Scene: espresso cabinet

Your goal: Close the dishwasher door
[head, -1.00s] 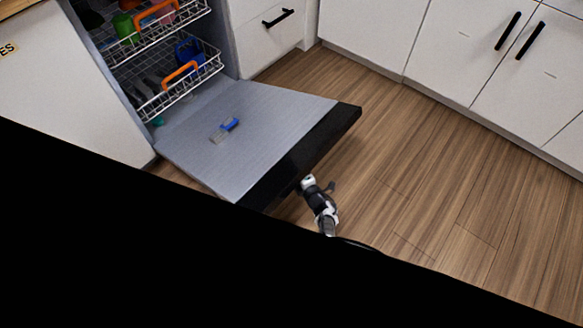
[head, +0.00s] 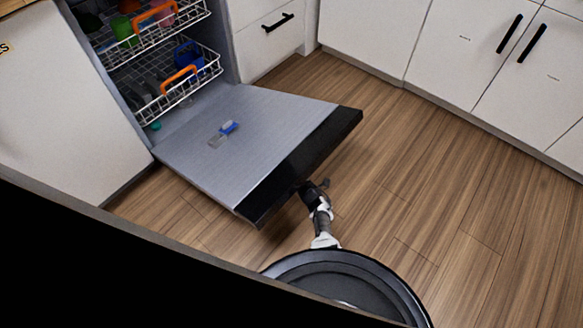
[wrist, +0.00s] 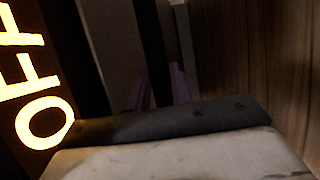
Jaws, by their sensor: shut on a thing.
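The dishwasher door (head: 235,140) hangs open, folded down and nearly flat, with its grey inner face up and a black front edge (head: 300,170). My gripper (head: 312,190) is low at the outer side of that edge, and its fingers are hidden in the head view. In the wrist view, my gripper's purple fingers (wrist: 160,88) are shut on a dark bar (wrist: 152,45), which looks like the door's handle. A glowing "OFF" label (wrist: 35,80) stands beside them on the left.
Two wire racks (head: 170,90) with dishes are inside the dishwasher. A blue and grey item (head: 225,131) lies on the door. White cabinets (head: 370,35) line the back and right. The wooden floor (head: 400,180) around the door is clear.

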